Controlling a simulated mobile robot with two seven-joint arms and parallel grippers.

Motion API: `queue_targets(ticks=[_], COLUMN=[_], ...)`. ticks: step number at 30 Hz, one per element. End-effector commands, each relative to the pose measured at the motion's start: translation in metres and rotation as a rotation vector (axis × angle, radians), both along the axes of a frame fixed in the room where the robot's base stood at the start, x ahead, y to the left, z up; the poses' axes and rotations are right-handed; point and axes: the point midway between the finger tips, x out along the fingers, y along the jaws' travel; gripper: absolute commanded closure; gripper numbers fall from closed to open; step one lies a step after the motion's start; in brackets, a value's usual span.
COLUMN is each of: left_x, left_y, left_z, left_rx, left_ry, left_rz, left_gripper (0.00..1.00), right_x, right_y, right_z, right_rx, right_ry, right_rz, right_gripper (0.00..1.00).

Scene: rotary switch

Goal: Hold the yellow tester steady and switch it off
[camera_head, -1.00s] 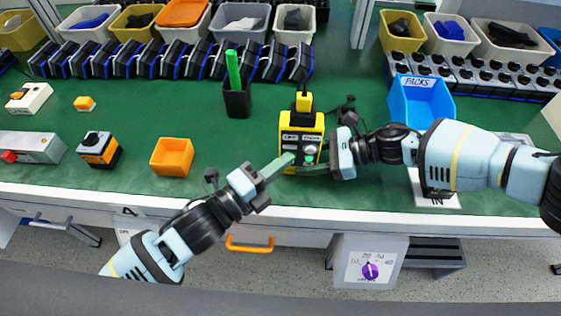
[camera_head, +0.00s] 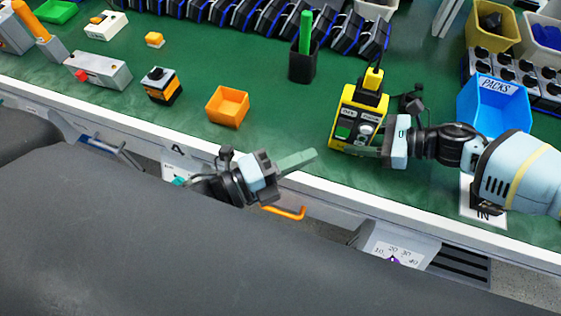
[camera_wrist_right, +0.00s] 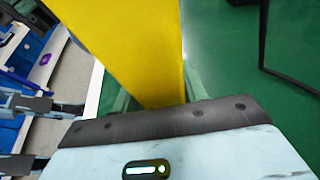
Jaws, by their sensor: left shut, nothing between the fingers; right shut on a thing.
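The yellow tester (camera_head: 353,104) stands upright on the green bench, with a black and yellow top. Its front shows a green patch (camera_head: 342,132) and a grey round knob (camera_head: 366,130); the knob's setting is too small to read. My right gripper (camera_head: 368,150) is shut on the tester's lower part from the right. In the right wrist view, the tester's plain yellow side (camera_wrist_right: 130,45) rises in front of that gripper. My left gripper (camera_head: 314,154) is shut and empty, left of the tester and apart from it, over the bench's front edge.
A black cup (camera_head: 303,66) with a green stick stands behind the tester. An orange bin (camera_head: 228,106) sits left. A blue PACKS bin (camera_head: 493,107) stands right, near my right arm. Small switch boxes (camera_head: 161,85) lie farther left. The bench between orange bin and tester is clear.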

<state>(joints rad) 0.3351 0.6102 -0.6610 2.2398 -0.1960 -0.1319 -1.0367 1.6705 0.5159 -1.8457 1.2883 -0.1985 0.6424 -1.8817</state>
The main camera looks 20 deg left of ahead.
Motion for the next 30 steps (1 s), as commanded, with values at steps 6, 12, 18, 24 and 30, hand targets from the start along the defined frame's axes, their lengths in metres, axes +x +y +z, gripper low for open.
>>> queue_targets(ticks=[6, 12, 18, 24, 30], left_x=[-0.021, -0.028, -0.029, -0.029, -0.029], left_y=[0.021, 0.029, 0.030, 0.029, 0.029], left_z=[0.002, 0.004, 0.004, 0.004, 0.004], left_rx=[0.002, -0.001, -0.001, -0.001, -0.001], left_ry=[0.002, 0.000, 0.001, 0.000, 0.000], left_rz=[0.001, 0.000, 0.000, 0.000, 0.000], left_gripper=[1.00, 1.00, 1.00, 1.00, 1.00], right_x=[0.000, 0.000, 0.000, 0.000, 0.000], right_y=[0.000, 0.000, 0.000, 0.000, 0.000], right_z=[0.000, 0.000, 0.000, 0.000, 0.000], right_rx=[0.000, 0.000, 0.000, -0.001, -0.001], right_ry=[0.001, 0.001, 0.001, 0.001, 0.001], right_rz=[0.000, 0.000, -0.001, -0.001, -0.001], right_gripper=[0.80, 0.80, 0.80, 0.80, 0.36])
